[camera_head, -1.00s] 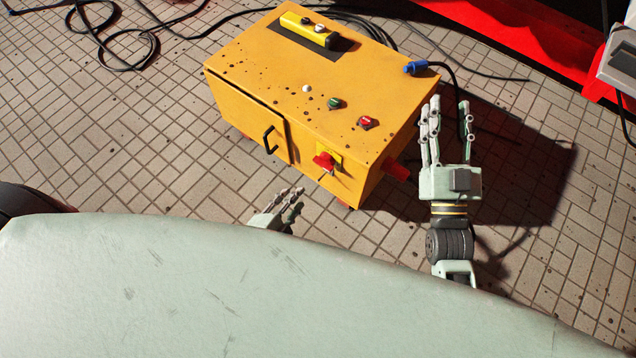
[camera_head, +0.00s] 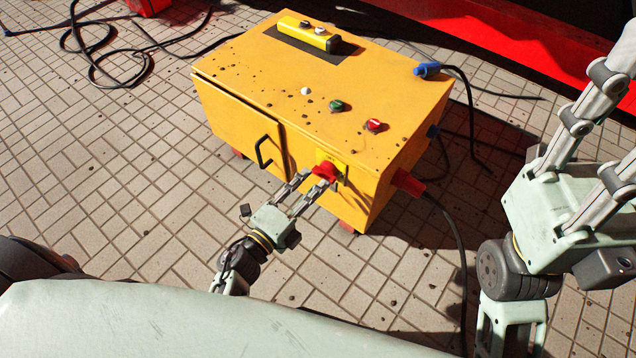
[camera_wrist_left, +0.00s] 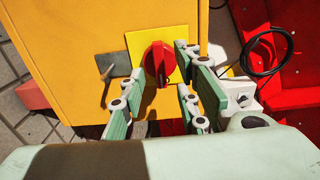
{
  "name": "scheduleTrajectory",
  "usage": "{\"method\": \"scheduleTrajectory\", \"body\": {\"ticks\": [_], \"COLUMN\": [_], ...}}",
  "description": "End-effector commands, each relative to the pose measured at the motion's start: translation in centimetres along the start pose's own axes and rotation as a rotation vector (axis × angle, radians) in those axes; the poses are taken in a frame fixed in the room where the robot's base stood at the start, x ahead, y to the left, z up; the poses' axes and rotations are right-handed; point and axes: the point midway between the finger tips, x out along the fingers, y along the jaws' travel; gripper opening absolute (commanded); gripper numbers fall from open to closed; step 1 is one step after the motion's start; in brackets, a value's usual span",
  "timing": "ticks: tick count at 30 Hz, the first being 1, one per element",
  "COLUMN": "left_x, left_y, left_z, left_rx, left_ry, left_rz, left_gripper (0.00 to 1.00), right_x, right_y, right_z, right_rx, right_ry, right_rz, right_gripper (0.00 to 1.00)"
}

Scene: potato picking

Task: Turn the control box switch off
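The yellow control box (camera_head: 290,95) stands on the tiled floor. Its red rotary switch (camera_head: 325,173) sits on a yellow plate on the front face; the switch also shows in the left wrist view (camera_wrist_left: 159,62). My left gripper (camera_head: 304,190) reaches up to the switch, fingers apart. In the left wrist view my left gripper (camera_wrist_left: 158,90) has its fingers on both sides of the switch's lower part, with a gap between them; contact cannot be told. My right gripper (camera_head: 590,125) is at the right, raised close to the camera, with its fingers spread and nothing seen in them.
The box top carries a yellow button pendant (camera_head: 309,34), a green button (camera_head: 337,106) and a red button (camera_head: 375,125). A blue plug (camera_head: 427,70) with a black cable is at its back right. A black door handle (camera_head: 263,152) is left of the switch. Cables lie on the floor.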

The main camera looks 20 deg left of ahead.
Motion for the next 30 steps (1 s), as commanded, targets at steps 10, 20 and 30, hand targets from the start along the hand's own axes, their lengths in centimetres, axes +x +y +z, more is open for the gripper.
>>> {"method": "scheduleTrajectory", "body": {"ticks": [10, 20, 30], "left_x": [3.0, 3.0, 3.0], "left_y": [0.1, 0.1, 0.1], "left_z": [-0.1, 0.0, 0.0], "left_rx": [-0.002, -0.003, -0.003], "left_ry": [0.0, 0.0, 0.0], "left_rz": [0.001, 0.001, 0.001], "left_gripper": [0.3, 0.19, 0.0], "right_x": [0.4, 0.4, 0.4], "right_y": [-0.1, -0.1, -0.1], "right_z": [0.0, 0.0, 0.0], "right_rx": [-0.004, -0.003, -0.003], "right_ry": [0.024, 0.023, 0.022], "right_rz": [-0.01, -0.01, -0.01], "right_gripper": [0.4, 0.4, 0.4]}}
